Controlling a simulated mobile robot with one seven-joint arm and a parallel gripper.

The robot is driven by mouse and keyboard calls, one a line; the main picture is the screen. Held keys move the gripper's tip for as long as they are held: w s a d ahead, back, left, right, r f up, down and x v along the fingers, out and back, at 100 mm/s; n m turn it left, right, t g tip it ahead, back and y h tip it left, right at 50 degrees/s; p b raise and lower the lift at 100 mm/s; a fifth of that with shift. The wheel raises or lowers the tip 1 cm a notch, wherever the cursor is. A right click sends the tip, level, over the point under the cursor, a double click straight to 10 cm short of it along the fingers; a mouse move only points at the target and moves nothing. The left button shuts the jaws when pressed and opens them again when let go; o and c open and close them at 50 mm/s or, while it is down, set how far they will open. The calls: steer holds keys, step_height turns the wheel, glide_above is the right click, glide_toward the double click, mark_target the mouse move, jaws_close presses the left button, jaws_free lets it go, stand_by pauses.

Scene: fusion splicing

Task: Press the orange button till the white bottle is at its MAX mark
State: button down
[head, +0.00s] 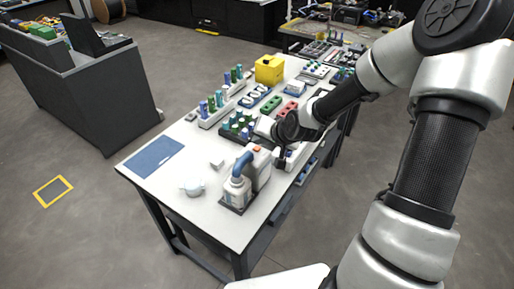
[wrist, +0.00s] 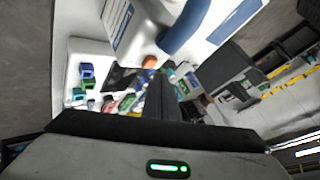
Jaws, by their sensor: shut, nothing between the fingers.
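A white dispenser (head: 263,172) with a blue spout (head: 243,163) stands near the front end of the white table. Its orange button (head: 257,148) is on top; it also shows in the wrist view (wrist: 149,62). The white bottle (head: 236,193) stands under the spout; its fill level and MAX mark are too small to read. My gripper (head: 281,162) is shut and empty, beside the dispenser on the right of the button. In the wrist view its dark fingers (wrist: 161,90) point toward the dispenser, just below the button in the picture. I see no contact with the button.
A small white pot (head: 193,188) and a blue mat (head: 155,157) lie left of the dispenser on the table (head: 205,215). Behind are racks of blue and green bottles (head: 238,122), red and green trays and a yellow box (head: 269,69). The table's front left is mostly clear.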

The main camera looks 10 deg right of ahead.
steer(key=shift+f, duration=0.1)
steer(key=shift+f, duration=0.35)
steer(key=shift+f+b, duration=0.45)
steer(key=shift+b, duration=0.15)
stand_by(0.7)
steer(key=shift+r, duration=0.15)
steer(key=shift+r+p, duration=0.75)
steer(key=shift+p, duration=0.1)
step_height(320, 180, up, 5)
steer(key=p, duration=0.4)
stand_by(0.5)
